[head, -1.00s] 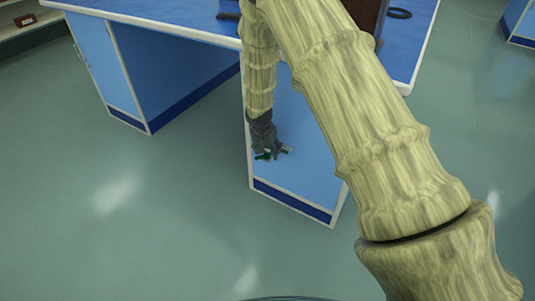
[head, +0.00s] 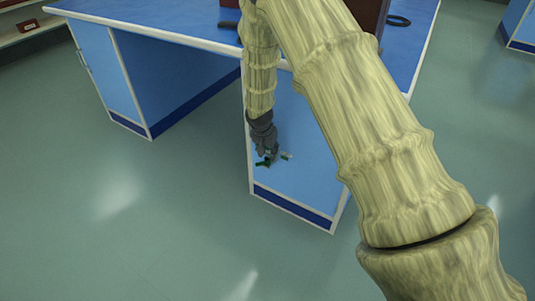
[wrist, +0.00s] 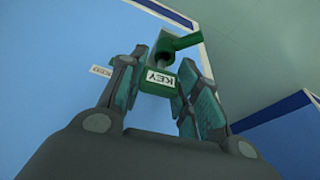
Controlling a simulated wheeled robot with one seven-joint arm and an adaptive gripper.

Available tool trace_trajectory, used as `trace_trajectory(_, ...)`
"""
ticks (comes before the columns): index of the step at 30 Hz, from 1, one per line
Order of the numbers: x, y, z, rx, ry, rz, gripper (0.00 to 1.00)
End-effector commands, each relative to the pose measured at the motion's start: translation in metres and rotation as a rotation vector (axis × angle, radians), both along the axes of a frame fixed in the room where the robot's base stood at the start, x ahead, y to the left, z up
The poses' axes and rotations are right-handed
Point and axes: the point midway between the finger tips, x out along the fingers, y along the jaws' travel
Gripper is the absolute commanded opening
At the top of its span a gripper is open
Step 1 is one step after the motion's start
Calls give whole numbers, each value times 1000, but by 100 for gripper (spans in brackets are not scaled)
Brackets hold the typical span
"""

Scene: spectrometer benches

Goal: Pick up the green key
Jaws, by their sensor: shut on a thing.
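The green key (wrist: 158,80) shows in the wrist view between the two fingers of my gripper (wrist: 160,85). It has a white label reading KEY, and a green cylindrical part sticks out beyond the fingertips. My gripper is shut on it. In the head view the gripper (head: 266,154) hangs down in front of the blue cabinet side, with the small green key (head: 263,163) at its tips. From these views I cannot tell whether the key touches the cabinet.
A white label (wrist: 101,71) shows on the blue cabinet panel (head: 300,170) beside the gripper. The blue bench top (head: 160,15) with its white edge is above. Open floor (head: 150,220) lies in front. A dark brown object (head: 369,16) stands on the bench.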

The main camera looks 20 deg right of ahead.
Motion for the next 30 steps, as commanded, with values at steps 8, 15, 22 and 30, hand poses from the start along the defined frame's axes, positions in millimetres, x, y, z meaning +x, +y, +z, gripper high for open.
trace_trajectory(8,-41,15,16,-1,3,2,13)
trace_trajectory(15,-94,34,21,-1,3,2,13)
trace_trajectory(22,-132,47,24,-1,1,2,13)
trace_trajectory(30,-150,53,24,1,1,0,13)
